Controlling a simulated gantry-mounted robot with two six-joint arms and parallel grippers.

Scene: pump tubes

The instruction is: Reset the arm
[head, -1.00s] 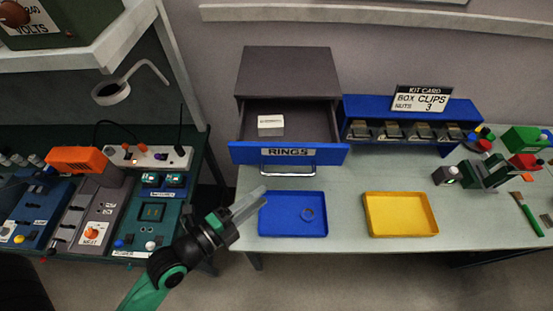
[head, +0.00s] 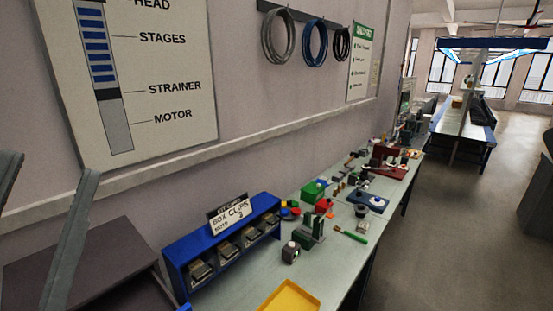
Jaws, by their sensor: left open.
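My left gripper (head: 52,165) shows large and close at the left edge of the head view. Its two grey fingers point up and stand apart, with nothing between them. The wrist and the rest of the arm are out of frame. The grey drawer cabinet (head: 85,262) is behind and below the fingers, partly covered by one of them. My right gripper is not in view.
A blue clip rack (head: 182,262) with a card (head: 231,217) stands on the bench (head: 250,278). A yellow tray (head: 288,297) is cut off at the bottom. Fittings and tools crowd the bench further back. Open floor (head: 435,225) lies to the right.

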